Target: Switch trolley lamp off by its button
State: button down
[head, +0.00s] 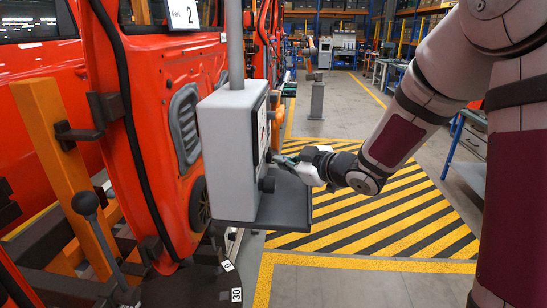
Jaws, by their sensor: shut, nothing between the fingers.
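A pale grey control box (222,158) hangs on a grey post (235,45) beside the orange door. Its front panel faces right and is seen at a steep angle, so its small controls are hard to make out. A dark round knob (267,185) sticks out low on that panel. My gripper (281,159) is shut and empty, its tips pointing left at the panel, just above the knob. I cannot tell whether the tips touch the panel. I cannot pick out the lamp or its button.
A dark grey shelf (285,208) juts out under the panel, below my gripper. An orange door (150,75) and an orange frame (50,120) with a black-knobbed lever (85,204) stand at left. Striped floor (390,215) at right is clear.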

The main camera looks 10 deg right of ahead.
jog(key=shift+s+d+p, duration=0.3)
jog(key=shift+d+p, duration=0.1)
jog(key=shift+d, duration=0.55)
jog(key=shift+s+d+p, duration=0.35)
jog(key=shift+d, duration=0.6)
jog(key=shift+s+d+p, duration=0.3)
jog(key=shift+d+p, duration=0.1)
jog(key=shift+d, duration=0.55)
